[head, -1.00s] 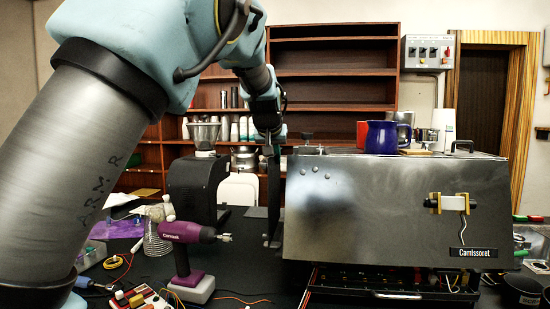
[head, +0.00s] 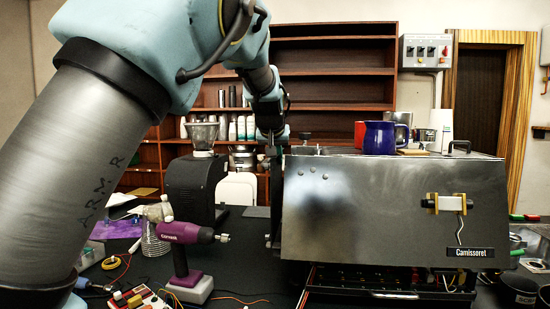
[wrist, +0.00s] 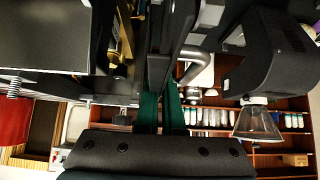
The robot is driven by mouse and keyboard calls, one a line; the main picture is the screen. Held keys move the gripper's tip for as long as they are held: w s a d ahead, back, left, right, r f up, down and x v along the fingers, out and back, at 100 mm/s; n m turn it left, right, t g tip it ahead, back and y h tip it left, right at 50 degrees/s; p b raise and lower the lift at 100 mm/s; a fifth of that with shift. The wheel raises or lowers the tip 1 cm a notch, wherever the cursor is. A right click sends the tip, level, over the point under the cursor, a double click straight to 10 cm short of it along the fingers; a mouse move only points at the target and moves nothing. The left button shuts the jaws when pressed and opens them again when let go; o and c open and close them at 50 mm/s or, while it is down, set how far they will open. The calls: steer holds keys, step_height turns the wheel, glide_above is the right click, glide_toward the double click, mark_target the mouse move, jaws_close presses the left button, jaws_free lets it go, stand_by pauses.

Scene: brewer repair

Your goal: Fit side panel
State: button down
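The brewer (head: 375,210) is a large steel machine with a "Camissoret" label, in the middle right of the head view. The side panel (head: 275,195) is a thin dark plate, seen nearly edge-on and upright at the brewer's left side. It also shows edge-on in the wrist view (wrist: 165,45). My gripper (head: 272,148) is above the panel, with its green fingers (wrist: 161,105) closed on the panel's edge. The panel looks very close to the brewer; I cannot tell whether they touch.
A black grinder (head: 192,188) stands left of the panel, with a gap between. A purple drill (head: 185,234) stands in front of it. Blue (head: 380,138) and red (head: 360,136) mugs sit on the brewer. Loose wires and a small board (head: 135,297) lie at front left.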

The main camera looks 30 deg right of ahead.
steer(key=shift+s+d+r+p, duration=0.15)
steer(key=shift+s+d+p, duration=0.2)
steer(key=shift+s+d, duration=0.25)
steer(key=shift+s+d+f, duration=0.25)
steer(key=shift+s+d, duration=0.2)
steer(key=shift+d, duration=0.1)
stand_by(2.2)
steer(key=c, duration=1)
jaws_free()
steer(key=shift+o, duration=0.2)
steer(key=shift+f, duration=0.1)
steer(key=shift+s+f, duration=0.1)
steer(key=b+v, duration=0.3)
steer(key=v, duration=0.8)
